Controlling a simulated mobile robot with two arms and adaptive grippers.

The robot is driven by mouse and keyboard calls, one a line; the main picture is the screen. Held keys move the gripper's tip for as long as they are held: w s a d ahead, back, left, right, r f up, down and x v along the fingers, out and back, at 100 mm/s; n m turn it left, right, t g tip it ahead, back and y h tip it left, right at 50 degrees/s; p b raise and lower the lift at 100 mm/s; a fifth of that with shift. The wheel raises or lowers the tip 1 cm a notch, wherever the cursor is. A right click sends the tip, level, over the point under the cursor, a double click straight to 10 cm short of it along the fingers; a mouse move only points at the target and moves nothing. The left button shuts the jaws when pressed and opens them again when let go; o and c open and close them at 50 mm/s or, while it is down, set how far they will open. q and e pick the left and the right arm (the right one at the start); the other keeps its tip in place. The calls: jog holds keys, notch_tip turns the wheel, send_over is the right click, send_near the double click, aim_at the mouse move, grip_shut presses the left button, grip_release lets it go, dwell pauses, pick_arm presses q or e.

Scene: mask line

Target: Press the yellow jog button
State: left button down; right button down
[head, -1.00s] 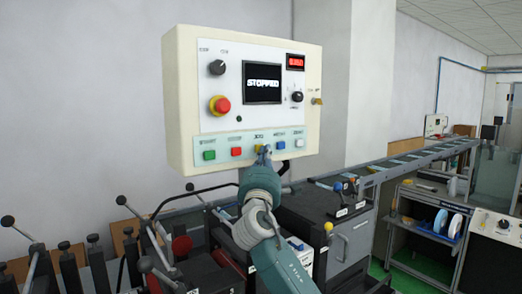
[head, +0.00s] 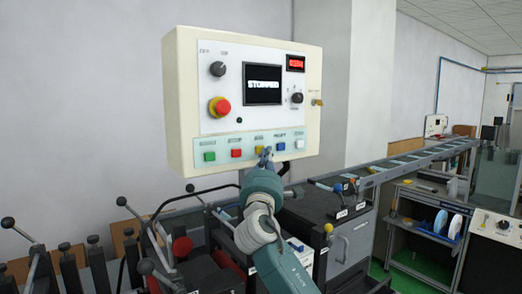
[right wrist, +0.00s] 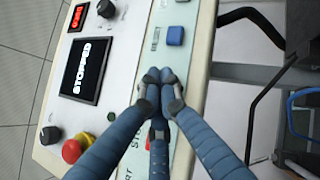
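The yellow jog button (head: 259,149) is the middle one in the row along the bottom of the cream control panel (head: 182,95). My right gripper (head: 266,153) is at this row, its fingertips just right of and slightly below the yellow button in the head view. I cannot tell whether they touch the panel. In the right wrist view the fingers (right wrist: 158,80) are drawn together with nothing between them, and they hide the yellow button. The panel screen (head: 262,84) reads STOPPED in the right wrist view. My left gripper is not in view.
Green (head: 209,156), red (head: 236,153), blue (head: 281,145) and white (head: 299,143) buttons flank the yellow one. A red emergency knob (head: 220,106) and black dials sit above. Machine levers stand below left; a roller conveyor (head: 410,160) runs off right.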

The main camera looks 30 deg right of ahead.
jog(key=shift+s, duration=0.3)
jog(key=s, duration=0.2)
jog(key=s+p, duration=0.1)
jog(key=s, duration=0.2)
jog(key=shift+d, duration=0.2)
jog(key=shift+f, duration=0.1)
dwell(0.8)
